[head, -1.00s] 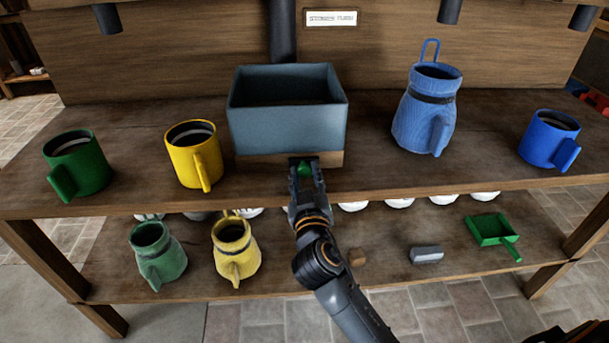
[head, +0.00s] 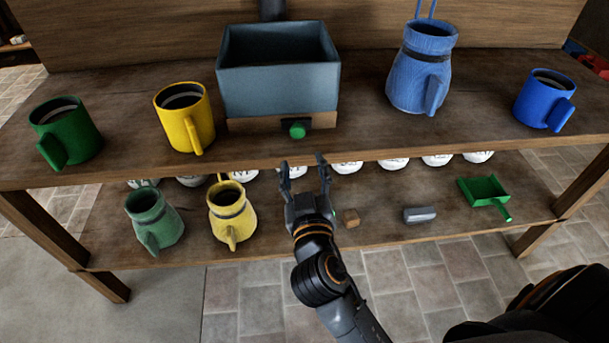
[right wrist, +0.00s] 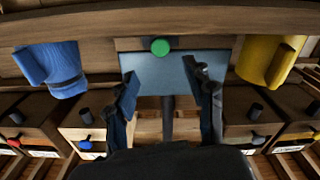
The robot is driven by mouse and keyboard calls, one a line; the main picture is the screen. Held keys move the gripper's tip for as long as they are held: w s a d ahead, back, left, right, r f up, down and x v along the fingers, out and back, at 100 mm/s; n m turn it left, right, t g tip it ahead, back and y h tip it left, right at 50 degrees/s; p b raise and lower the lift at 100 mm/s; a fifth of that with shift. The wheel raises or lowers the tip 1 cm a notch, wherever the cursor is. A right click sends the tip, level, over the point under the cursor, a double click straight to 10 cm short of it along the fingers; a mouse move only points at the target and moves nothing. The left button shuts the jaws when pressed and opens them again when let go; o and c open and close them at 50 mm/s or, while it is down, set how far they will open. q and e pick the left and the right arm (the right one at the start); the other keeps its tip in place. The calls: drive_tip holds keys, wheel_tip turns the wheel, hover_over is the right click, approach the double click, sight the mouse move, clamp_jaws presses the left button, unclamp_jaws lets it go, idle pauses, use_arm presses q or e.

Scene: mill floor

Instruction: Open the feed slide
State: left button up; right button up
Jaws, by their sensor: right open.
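The feed hopper (head: 278,85) is an open-topped blue-grey box on the upper shelf. The wooden slide (head: 250,124) shows at its foot, with a round green knob (head: 297,130) on the front. I cannot tell how far the slide is drawn out. My right gripper (head: 305,168) is open and empty, apart from the knob and below it in the head view, in front of the shelf edge. In the right wrist view the knob (right wrist: 160,46) shows beyond the spread fingers, with the hopper (right wrist: 165,72) behind. My left gripper is not in view.
A yellow mug (head: 184,118) and green mug (head: 64,132) stand left of the hopper. A blue jug (head: 422,70) and blue mug (head: 545,100) stand right. The lower shelf holds two jugs, a grey block (head: 420,214), a green scoop (head: 484,191) and several white-topped items.

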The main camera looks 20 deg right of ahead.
drive_tip(key=shift+v, duration=1.15)
drive_tip(key=a+f+n+g+y+p, duration=0.2)
drive_tip(key=f, duration=0.7)
drive_tip(key=a+f+n+g+y+p, duration=0.2)
drive_tip(key=f+p, duration=0.1)
drive_tip(key=f, duration=0.6)
drive_tip(key=s+f+g+y+p, duration=0.1)
drive_tip(key=s+f+g+p, duration=0.4)
drive_tip(key=f, duration=1.1)
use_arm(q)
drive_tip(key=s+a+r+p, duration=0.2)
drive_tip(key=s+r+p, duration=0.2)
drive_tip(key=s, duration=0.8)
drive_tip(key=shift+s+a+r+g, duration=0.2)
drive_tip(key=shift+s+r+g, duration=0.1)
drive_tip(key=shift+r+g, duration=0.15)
use_arm(e)
drive_tip(key=s+d+f+g, duration=0.2)
drive_tip(key=s+f, duration=0.3)
drive_tip(key=s, duration=0.6)
drive_tip(key=s+d+f+m+g, duration=0.1)
drive_tip(key=s+d+f+g, duration=0.2)
drive_tip(key=s, duration=0.8)
drive_tip(key=s+d+f+g, duration=0.2)
drive_tip(key=s+d+f, duration=0.3)
drive_tip(key=s, duration=0.6)
drive_tip(key=shift+d+f, duration=0.15)
drive_tip(key=shift+f, duration=0.75)
